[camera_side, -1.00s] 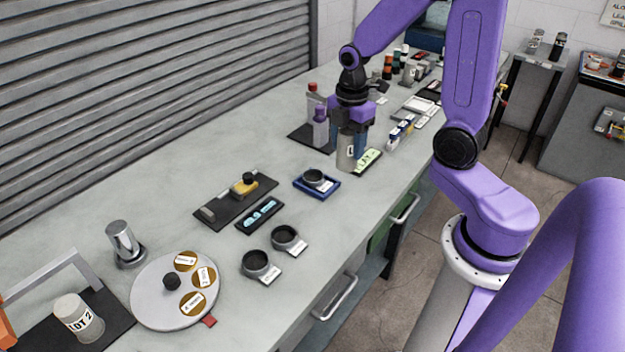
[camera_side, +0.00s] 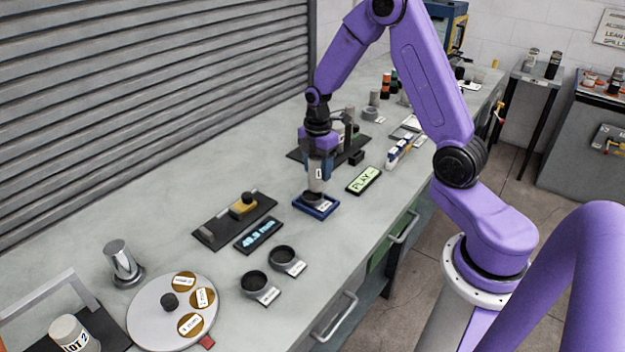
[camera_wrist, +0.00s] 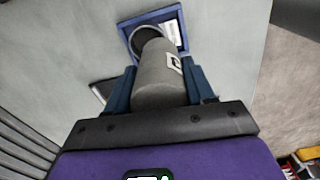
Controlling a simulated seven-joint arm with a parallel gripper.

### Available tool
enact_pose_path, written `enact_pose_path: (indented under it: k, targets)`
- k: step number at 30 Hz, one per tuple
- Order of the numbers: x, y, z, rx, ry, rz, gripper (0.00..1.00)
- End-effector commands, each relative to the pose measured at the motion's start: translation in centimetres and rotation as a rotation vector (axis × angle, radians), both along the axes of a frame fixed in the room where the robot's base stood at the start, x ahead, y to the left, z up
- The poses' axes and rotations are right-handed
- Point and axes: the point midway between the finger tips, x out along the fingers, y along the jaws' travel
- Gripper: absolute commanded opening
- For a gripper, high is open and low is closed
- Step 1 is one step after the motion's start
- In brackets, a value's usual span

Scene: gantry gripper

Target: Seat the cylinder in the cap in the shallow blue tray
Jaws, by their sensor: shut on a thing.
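My gripper (camera_side: 318,174) is shut on a grey cylinder (camera_side: 315,185) with a white label. The cylinder hangs upright below the blue fingers, over the shallow blue tray (camera_side: 328,209). The dark round cap (camera_side: 313,198) sits in that tray, under the cylinder's lower end. In the wrist view the cylinder (camera_wrist: 158,82) lies between the fingers and covers part of the cap (camera_wrist: 138,46); the tray's blue rim (camera_wrist: 127,33) shows around it. I cannot tell whether the cylinder's end is inside the cap or just above it.
Two more dark caps (camera_side: 254,281) (camera_side: 282,256) stand nearer the front. A black stand with a yellow part (camera_side: 242,207) and a small display (camera_side: 259,235) are left of the tray. A green display (camera_side: 363,180) lies to its right.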

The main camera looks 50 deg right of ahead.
Motion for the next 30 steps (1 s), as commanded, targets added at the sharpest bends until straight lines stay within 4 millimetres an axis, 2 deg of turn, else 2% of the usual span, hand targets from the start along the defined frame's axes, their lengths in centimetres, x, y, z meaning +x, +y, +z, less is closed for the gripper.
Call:
enact_pose_path:
  k: [3, 12, 18, 30]
  targets:
    - [0.9, -0.2, -1.2, 0.0, 0.001, -0.001, 0.03]
    - [2.2, -0.5, -2.8, 0.0, 0.0, 0.0, 0.03]
    - [2.0, -0.5, -5.2, 0.0, 0.001, -0.001, 0.03]
    - [2.0, -0.5, -5.6, 0.0, -0.001, 0.0, 0.03]
